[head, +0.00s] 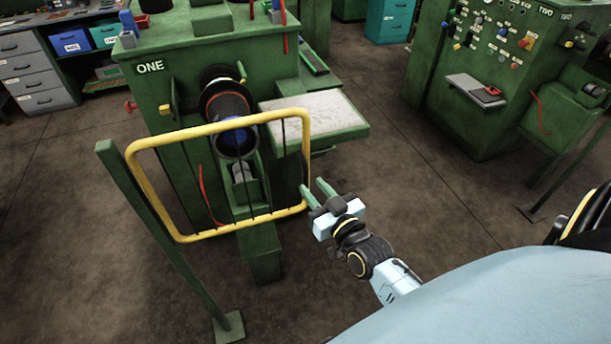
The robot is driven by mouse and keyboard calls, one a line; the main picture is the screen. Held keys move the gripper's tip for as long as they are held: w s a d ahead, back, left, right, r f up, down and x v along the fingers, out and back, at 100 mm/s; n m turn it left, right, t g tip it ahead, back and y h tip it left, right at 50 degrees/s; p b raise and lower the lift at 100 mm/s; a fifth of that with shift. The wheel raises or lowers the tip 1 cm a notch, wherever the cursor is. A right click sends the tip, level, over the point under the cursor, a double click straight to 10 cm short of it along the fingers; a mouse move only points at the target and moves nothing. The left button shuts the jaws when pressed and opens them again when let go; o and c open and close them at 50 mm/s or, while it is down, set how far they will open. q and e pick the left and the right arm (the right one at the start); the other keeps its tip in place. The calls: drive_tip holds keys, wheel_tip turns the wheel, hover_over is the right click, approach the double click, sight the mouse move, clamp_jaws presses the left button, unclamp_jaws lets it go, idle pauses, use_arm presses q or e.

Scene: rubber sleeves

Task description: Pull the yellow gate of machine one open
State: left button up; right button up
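The yellow gate (215,126) is a tube frame with dark upright bars. It stands closed-looking across the front of machine one (185,95), a green machine marked ONE. The gate's left side meets a green post (160,222), and its free side is at the right. My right gripper (313,185) is at the lower part of that right side, with its two green fingers spread apart. The left finger overlaps the gate's right upright in the view; I cannot tell whether it touches. Nothing shows between the fingers. My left gripper is not in view.
A green side table (318,116) with a pale top juts out right of the gate. The post's foot plate (228,327) sits on the floor at the front. Machine two (470,80) stands at the right. The brown floor between the machines is clear.

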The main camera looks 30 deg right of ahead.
sight(307, 180)
drive_tip(key=shift+w+d, duration=0.1)
drive_tip(key=shift+w, duration=2.3)
clamp_jaws()
